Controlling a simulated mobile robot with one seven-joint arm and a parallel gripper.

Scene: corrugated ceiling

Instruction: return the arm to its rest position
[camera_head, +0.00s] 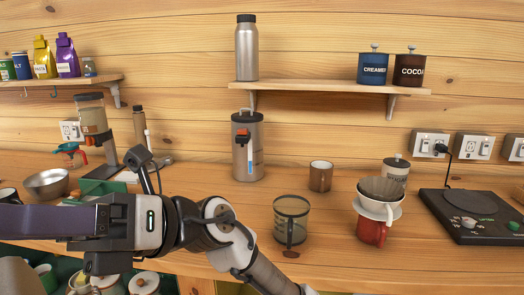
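My arm (235,240) comes in from the bottom edge, right of centre, and reaches left across the front of the wooden counter (340,262). It ends in my gripper (40,222), a dark body with a purple-grey part running to the left picture edge. The fingertips are not clearly visible, so I cannot tell whether it is open or shut, or whether it holds anything. A small camera on a stalk (140,160) rises from the wrist. The arm hides part of the counter's front edge.
A steel bowl (46,184) and a grinder (95,130) stand behind my gripper. A glass jug (291,220), brown mug (320,176), dripper (381,195) on a red mug (372,231) and black scale (478,215) stand to the right. Crockery (145,283) sits below the counter.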

